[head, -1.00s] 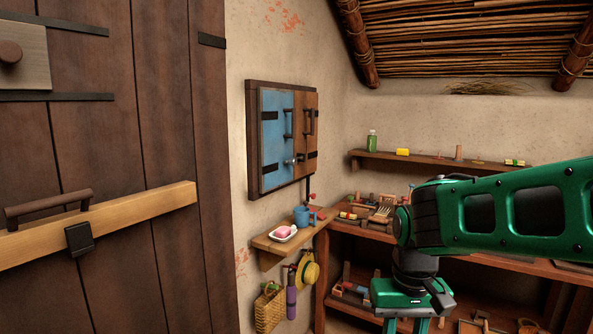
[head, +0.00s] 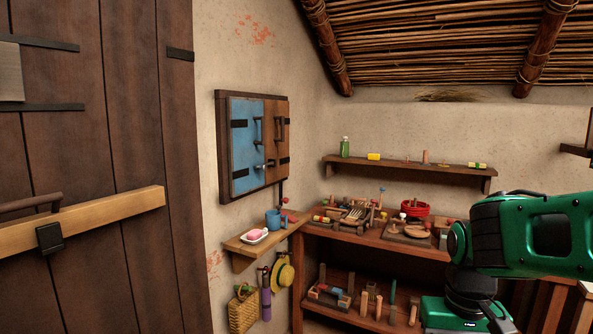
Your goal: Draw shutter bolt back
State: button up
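The shutter (head: 247,120) hangs on the wall left of centre in the head view, with one blue leaf and one brown leaf in a dark frame. Both leaves look closed. A small metal bolt (head: 264,167) sits low at the seam between the leaves; its exact position is too small to tell.
A plank door with a pale wooden bar (head: 100,213) fills the left. Below the shutter, a small shelf (head: 240,248) juts out with a soap dish (head: 255,236) and blue mug (head: 273,220). A cluttered workbench (head: 340,236) stands in the corner.

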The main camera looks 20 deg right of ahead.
aim_at(264, 167)
jog(key=z, duration=0.1)
jog(key=i, duration=1)
jog(key=z, duration=1.2)
jog(key=k, duration=0.9)
jog(key=u, duration=0.9)
jog(key=i, duration=0.15)
jog(key=u, duration=0.05)
